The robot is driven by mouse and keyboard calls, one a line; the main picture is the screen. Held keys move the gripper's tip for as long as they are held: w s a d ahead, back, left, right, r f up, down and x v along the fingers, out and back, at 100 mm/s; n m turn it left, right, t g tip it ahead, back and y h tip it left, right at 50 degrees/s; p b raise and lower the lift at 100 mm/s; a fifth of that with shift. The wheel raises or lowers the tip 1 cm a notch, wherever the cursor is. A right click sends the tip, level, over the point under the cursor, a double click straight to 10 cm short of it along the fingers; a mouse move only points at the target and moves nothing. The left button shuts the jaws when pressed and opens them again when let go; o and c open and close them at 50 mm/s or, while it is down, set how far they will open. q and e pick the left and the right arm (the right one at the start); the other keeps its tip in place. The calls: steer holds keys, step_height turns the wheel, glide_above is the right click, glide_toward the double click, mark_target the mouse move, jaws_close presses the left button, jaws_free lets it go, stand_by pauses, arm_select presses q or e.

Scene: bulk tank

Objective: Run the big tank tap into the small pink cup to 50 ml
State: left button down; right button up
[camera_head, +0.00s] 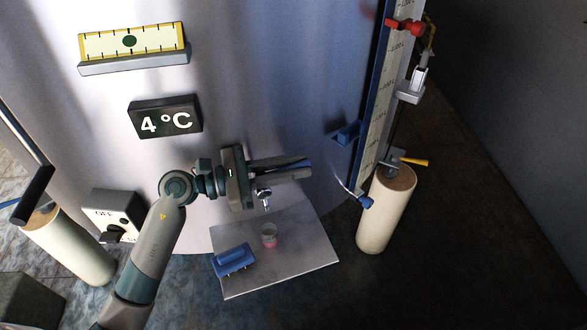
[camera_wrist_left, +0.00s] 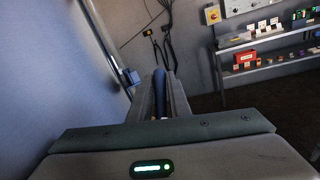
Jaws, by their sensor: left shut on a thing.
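The big tank (camera_head: 270,80) fills the middle of the head view. A small metal tap spout (camera_head: 265,197) shows below my left gripper (camera_head: 308,167). My left gripper is shut on a blue tap handle, which shows between the fingers in the left wrist view (camera_wrist_left: 160,82). The small pink cup (camera_head: 269,240) stands upright on a grey slab, below the spout and slightly toward the front. Its upper part looks pale grey and its lower part pink. I cannot read its level, and I see no clear stream. My right gripper is not in view.
A blue block-like item (camera_head: 234,260) lies on the slab (camera_head: 300,262) left of the cup. A switch box (camera_head: 113,215) marked OFF and a 4 °C display (camera_head: 165,117) are on the tank. A gauge (camera_head: 380,90) stands right. Shelves (camera_wrist_left: 270,60) hold several items.

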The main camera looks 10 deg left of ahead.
arm_select(q)
steer(key=c, duration=1.6)
jaws_free()
steer(key=shift+c, duration=0.2)
steer(key=shift+s+a+f, duration=0.15)
steer(key=shift+s+a, duration=0.05)
steer(key=shift+a, duration=0.25)
steer(key=shift+b+v, duration=0.75)
steer(key=shift+v, duration=0.3)
steer(key=b+v, duration=0.3)
steer(key=v, duration=0.3)
steer(key=b, duration=0.3)
glide_toward(279, 169)
steer(key=v, duration=0.4)
steer(key=shift+a+f, duration=0.1)
steer(key=shift+f, duration=0.1)
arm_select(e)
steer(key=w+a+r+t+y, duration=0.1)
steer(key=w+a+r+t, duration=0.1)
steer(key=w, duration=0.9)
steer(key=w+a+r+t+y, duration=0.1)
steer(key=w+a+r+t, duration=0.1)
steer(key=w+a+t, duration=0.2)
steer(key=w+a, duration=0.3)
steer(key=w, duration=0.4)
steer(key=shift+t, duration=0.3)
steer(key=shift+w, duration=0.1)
